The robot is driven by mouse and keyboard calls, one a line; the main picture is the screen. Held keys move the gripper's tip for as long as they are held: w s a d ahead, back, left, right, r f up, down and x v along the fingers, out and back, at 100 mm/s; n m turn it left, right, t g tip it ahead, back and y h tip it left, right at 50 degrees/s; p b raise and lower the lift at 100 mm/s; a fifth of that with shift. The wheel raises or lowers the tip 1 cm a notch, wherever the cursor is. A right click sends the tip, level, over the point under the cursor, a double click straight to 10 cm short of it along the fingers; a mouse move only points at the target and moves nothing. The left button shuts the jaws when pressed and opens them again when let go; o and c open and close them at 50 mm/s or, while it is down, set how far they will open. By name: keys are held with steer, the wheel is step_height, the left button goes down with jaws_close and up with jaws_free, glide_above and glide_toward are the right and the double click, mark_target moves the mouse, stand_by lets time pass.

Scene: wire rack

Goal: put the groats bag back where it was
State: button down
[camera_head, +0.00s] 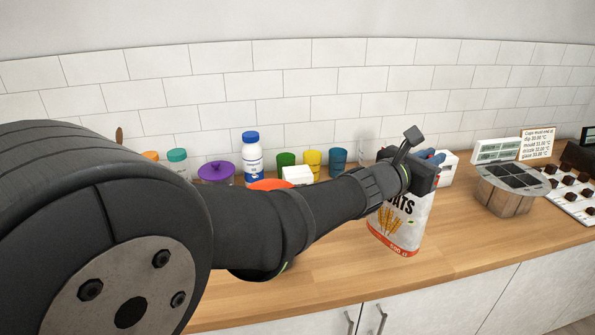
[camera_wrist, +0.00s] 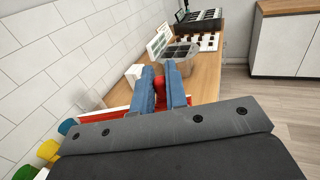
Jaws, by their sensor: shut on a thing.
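The groats bag (camera_head: 398,232) is white with dark lettering, a wheat picture and a red band at the bottom. It is upright near the front of the wooden counter in the head view, its upper part hidden by my arm. My gripper (camera_head: 428,160) is at the bag's top and shut on it. In the wrist view, the blue fingers (camera_wrist: 164,92) have a red part between them, and a red and white edge shows beside them. I cannot tell whether the bag's base touches the counter.
Behind my arm stand a white bottle with a blue cap (camera_head: 251,160), a purple-lidded jar (camera_head: 216,172) and green, yellow and blue cups (camera_head: 338,158). Right of the bag are a chocolate melter (camera_head: 508,188), a sign (camera_head: 537,142) and a chocolate tray (camera_head: 570,190). Counter between bag and melter is clear.

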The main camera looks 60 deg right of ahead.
steer(key=w+d+f, duration=0.1)
steer(key=w, duration=0.1)
steer(key=w+d+f, duration=0.1)
steer(key=w, duration=0.1)
steer(key=w+d+f, duration=0.1)
steer(key=w+f, duration=0.1)
steer(key=shift+d+f, duration=0.1)
steer(key=shift+d, duration=0.2)
steer(key=shift+f, duration=2)
steer(key=c, duration=1.4)
jaws_free()
steer(key=shift+f, duration=0.15)
steer(key=shift+c, duration=0.2)
steer(key=shift+w+a, duration=0.15)
steer(key=shift+a, duration=0.05)
steer(key=v, duration=1.1)
steer(key=shift+a, duration=0.3)
